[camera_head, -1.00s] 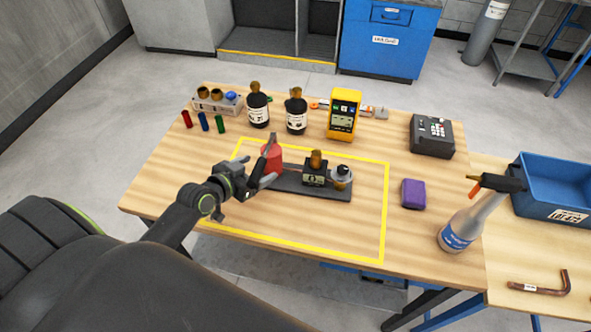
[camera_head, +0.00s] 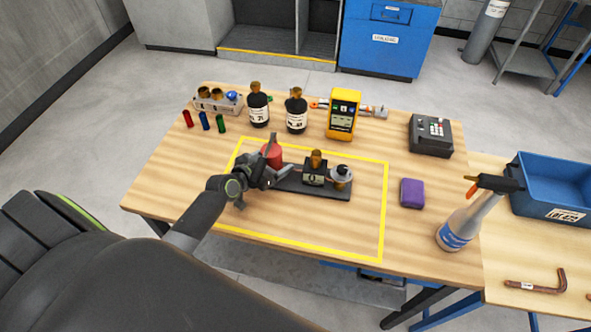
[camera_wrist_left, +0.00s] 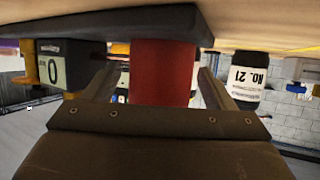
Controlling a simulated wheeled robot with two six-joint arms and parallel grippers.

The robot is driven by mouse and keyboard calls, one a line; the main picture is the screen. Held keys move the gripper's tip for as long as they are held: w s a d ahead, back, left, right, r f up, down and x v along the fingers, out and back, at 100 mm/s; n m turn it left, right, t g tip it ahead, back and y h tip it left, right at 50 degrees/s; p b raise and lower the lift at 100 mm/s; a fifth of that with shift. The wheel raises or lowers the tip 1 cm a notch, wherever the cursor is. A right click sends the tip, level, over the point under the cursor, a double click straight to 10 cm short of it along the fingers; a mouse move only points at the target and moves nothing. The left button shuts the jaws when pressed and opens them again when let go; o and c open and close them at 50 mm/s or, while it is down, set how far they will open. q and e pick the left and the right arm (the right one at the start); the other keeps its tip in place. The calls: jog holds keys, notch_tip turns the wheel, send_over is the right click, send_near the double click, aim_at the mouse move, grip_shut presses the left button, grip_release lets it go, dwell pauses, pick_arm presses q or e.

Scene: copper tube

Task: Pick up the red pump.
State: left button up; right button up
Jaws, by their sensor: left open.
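The red pump (camera_head: 273,153) is a red cylinder at the left end of a dark base plate (camera_head: 322,190), inside the yellow outline on the table. My left gripper (camera_head: 270,167) is beside it and partly hides it in the head view. In the left wrist view, the red cylinder (camera_wrist_left: 162,72) shows upside down between the two fingers of the left gripper (camera_wrist_left: 157,88). The fingers are apart, with a visible gap on the right side; whether the left finger touches cannot be told. My right gripper does not show.
A black block with a brass top (camera_head: 315,170) and a small round silver-and-brass part (camera_head: 340,176) share the plate. Two dark bottles (camera_head: 258,107) and a yellow meter (camera_head: 343,115) stand behind. A purple block (camera_head: 412,193) and spray bottle (camera_head: 466,220) are at right. The outline's front area is clear.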

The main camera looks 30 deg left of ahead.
aim_at(272, 140)
pick_arm(q)
jog(key=shift+c, duration=0.2)
grip_shut()
jog(key=shift+w+r, duration=0.15)
jog(key=shift+r, duration=0.2)
jog(key=shift+r, duration=0.25)
notch_tip(272, 140, up, 9)
jog(key=shift+r+p, duration=0.15)
jog(key=shift+p, duration=0.4)
